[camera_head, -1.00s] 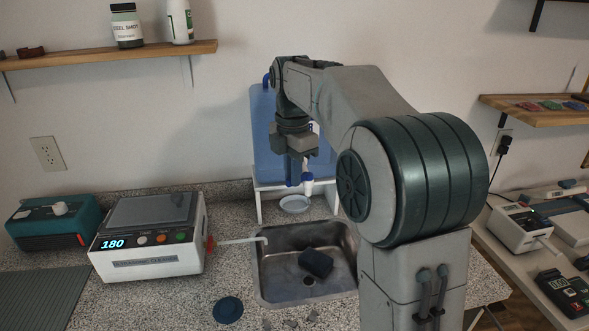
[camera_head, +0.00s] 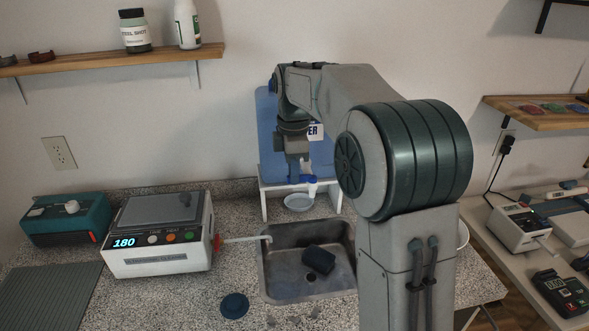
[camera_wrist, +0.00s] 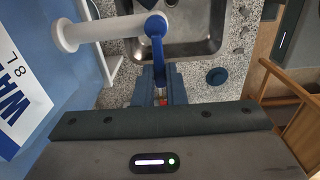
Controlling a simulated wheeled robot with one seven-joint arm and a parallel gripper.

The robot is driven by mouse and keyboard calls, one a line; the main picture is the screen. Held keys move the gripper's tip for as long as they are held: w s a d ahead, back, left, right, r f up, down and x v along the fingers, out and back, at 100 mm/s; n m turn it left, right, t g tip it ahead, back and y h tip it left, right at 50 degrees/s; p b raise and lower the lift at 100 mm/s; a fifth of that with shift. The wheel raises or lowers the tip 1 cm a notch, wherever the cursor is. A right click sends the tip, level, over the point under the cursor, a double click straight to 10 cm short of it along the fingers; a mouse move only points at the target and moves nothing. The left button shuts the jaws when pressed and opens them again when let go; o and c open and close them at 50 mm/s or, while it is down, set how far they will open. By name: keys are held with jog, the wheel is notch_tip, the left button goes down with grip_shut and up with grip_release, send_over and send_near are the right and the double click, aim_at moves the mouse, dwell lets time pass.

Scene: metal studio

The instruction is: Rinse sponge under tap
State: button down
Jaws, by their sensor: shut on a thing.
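The dark blue sponge (camera_head: 319,259) lies in the metal sink (camera_head: 280,285), near its drain. The tap (camera_head: 312,190) is on the front of the blue water container (camera_head: 267,140), above the counter behind the sink. In the wrist view the tap has a white pipe (camera_wrist: 100,32) and a blue lever (camera_wrist: 156,48). My gripper (camera_head: 298,178) is at the tap, fingers down, shut on the blue lever. Its fingertips (camera_wrist: 161,84) show at the lever's end in the wrist view. The sponge is not seen in the wrist view; the exact contact is partly hidden.
A small dish (camera_head: 299,203) stands under the tap. A white device (camera_head: 157,255) reading 180 stands left of the sink, its pale rod (camera_head: 243,239) reaching the sink rim. A dark blue round lid (camera_head: 234,306) lies in front. My arm hides part of the right side.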

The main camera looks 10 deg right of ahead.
jog(key=c, duration=1.5)
grip_release()
jog(key=shift+r, duration=0.1)
notch_tip(320, 180, up, 14)
jog(key=shift+f+p, duration=0.15)
jog(key=shift+p, duration=0.4)
jog(key=shift+s, duration=0.1)
jog(key=s+d+f+m+t, duration=0.1)
jog(key=s+f+m, duration=0.5)
jog(key=s, duration=0.3)
jog(key=s+d+f+m+t, duration=0.1)
jog(key=s+d+f+m, duration=0.1)
jog(key=s+f+m, duration=0.4)
jog(key=s+d+f+m+t, duration=0.1)
jog(key=s+f+m, duration=0.4)
jog(key=s, duration=0.6)
jog(key=shift+s+d+f+m, duration=0.15)
jog(key=shift+s+f+m, duration=0.05)
jog(key=shift+f, duration=0.35)
jog(key=shift+s+d+f+m, duration=0.15)
jog(key=shift+s+f+m, duration=0.05)
jog(key=shift+f, duration=0.3)
